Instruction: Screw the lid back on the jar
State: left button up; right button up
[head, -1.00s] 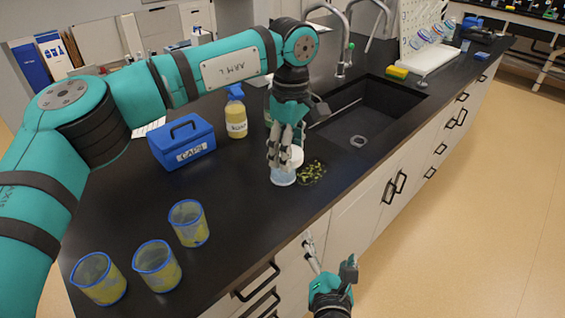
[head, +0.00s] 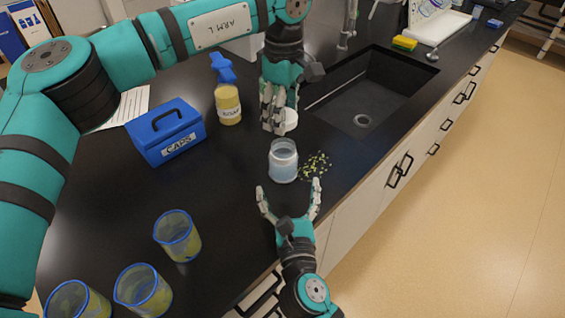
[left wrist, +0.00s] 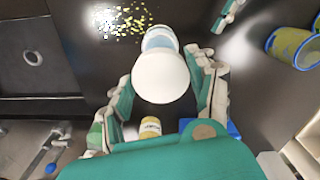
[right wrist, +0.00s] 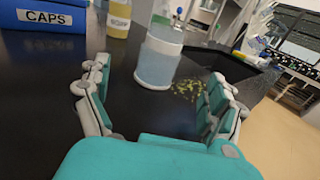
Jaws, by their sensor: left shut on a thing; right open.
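The jar (head: 283,163) is clear with pale blue contents and stands upright on the black counter, its mouth uncovered in the head view. My left gripper (head: 275,126) is shut on the white lid (head: 291,120), behind the jar and apart from it. In the left wrist view the lid (left wrist: 162,77) sits between the fingers and partly hides the jar (left wrist: 159,39). My right gripper (head: 289,187) is open and empty just in front of the jar, with its fingers spread. In the right wrist view the jar (right wrist: 159,60) stands beyond the fingers.
Green-yellow bits (head: 315,165) lie right of the jar, near the sink (head: 372,92). A blue CAPS box (head: 166,131) and a yellow bottle (head: 228,100) stand to the left. Blue-rimmed beakers (head: 178,237) stand at front left. The counter's front edge is close.

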aim_at(284, 146)
pick_arm(q)
jog(key=shift+d, duration=0.1)
pick_arm(e)
jog(key=w, duration=0.6)
jog(key=w+a, duration=0.1)
jog(key=w, duration=0.2)
jog(key=shift+w+r, duration=0.1)
jog(key=shift+w, duration=0.2)
pick_arm(q)
jog(key=shift+s+r, duration=0.1)
pick_arm(e)
jog(key=shift+w, duration=0.2)
jog(key=c, duration=1.8)
pick_arm(q)
jog(key=shift+f, duration=2.5)
jog(key=shift+f, duration=0.85)
jog(key=shift+f, duration=0.55)
